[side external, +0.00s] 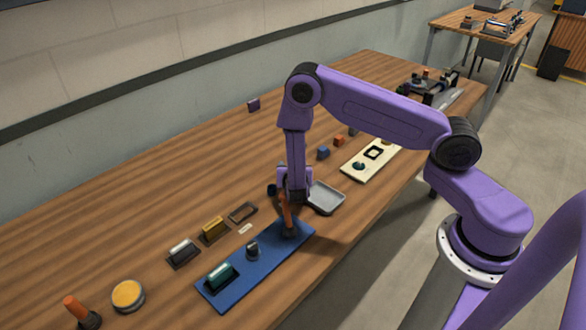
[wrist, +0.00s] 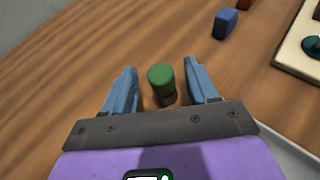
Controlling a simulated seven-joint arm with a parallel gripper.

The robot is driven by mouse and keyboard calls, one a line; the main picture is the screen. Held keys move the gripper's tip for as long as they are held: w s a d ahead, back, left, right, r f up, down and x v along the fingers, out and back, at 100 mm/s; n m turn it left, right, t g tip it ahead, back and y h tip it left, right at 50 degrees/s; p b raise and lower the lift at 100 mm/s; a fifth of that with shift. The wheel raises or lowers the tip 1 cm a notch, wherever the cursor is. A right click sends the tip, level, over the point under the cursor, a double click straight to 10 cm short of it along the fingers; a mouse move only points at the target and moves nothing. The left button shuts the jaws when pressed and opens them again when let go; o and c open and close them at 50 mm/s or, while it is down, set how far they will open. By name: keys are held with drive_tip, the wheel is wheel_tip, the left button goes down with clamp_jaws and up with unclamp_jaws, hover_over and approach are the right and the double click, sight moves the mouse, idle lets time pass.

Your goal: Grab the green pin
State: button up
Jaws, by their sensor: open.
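The green pin (wrist: 161,78) has a round green top and a darker lower part. It stands on the wooden table in the wrist view. My gripper (wrist: 160,68) is open, with one blue finger on each side of the pin and a visible gap to both. In the side view my gripper (side external: 292,190) is low over the table, behind the blue plate. A small dark shape (side external: 272,190) beside it there may be the pin, but I cannot tell its colour.
An orange-handled piece (side external: 287,215) stands on the blue plate (side external: 262,268) in front of my gripper. A grey tray (side external: 327,198) lies close to the right. A blue block (wrist: 225,23) and a cream board (wrist: 295,45) lie farther off. The wood left of the pin is clear.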

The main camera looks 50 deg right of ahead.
drive_tip(key=shift+x, duration=1.25)
drive_tip(key=shift+r, duration=0.1)
drive_tip(key=c, duration=1)
drive_tip(key=shift+c, duration=0.2)
drive_tip(key=shift+r, duration=0.1)
